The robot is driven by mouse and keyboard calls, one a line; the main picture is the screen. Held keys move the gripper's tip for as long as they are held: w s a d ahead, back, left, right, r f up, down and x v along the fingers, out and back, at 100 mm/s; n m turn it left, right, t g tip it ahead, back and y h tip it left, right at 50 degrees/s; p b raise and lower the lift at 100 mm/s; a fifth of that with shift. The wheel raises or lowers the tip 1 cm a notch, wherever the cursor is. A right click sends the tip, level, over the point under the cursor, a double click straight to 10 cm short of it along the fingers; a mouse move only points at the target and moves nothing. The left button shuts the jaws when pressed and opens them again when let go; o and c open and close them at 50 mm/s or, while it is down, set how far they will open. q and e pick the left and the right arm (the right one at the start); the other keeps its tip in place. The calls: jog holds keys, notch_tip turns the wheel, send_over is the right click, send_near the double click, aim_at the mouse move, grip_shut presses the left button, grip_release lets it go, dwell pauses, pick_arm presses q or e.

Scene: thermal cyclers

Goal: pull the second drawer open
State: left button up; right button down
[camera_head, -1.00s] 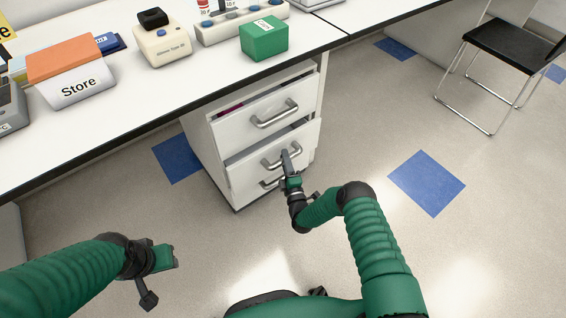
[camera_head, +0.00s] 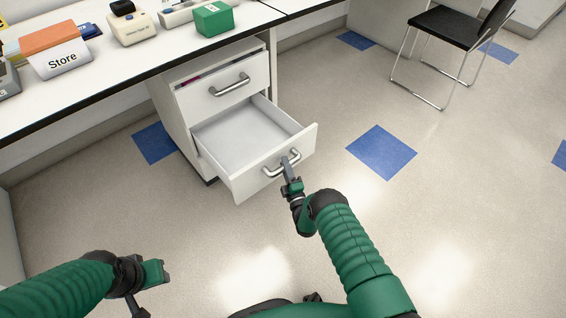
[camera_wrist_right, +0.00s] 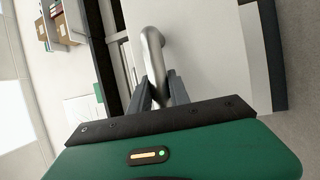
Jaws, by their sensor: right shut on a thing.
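The white drawer unit stands under the bench. Its second drawer (camera_head: 243,143) is pulled well out, and its inside looks empty. My right gripper (camera_head: 288,164) is shut on the silver handle (camera_head: 272,171) of this drawer, near the handle's right end. The right wrist view shows the handle (camera_wrist_right: 153,52) between the two fingers (camera_wrist_right: 160,90). The top drawer (camera_head: 222,92) is open only a crack, with a pink thing just showing at its edge. My left gripper (camera_head: 157,273) is low at the left, away from the unit; its jaws are not clear.
The bench (camera_head: 120,84) above holds an orange and white Store box (camera_head: 55,52), a green box (camera_head: 213,19) and a cream device (camera_head: 132,28). A black chair (camera_head: 450,25) stands at the far right. The floor between is clear.

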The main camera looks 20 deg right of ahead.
jog(key=shift+s+d+f, duration=0.15)
jog(key=shift+s+d, duration=0.1)
jog(key=shift+s, duration=0.2)
jog(key=c, duration=1.2)
grip_release()
jog(key=shift+c, duration=0.2)
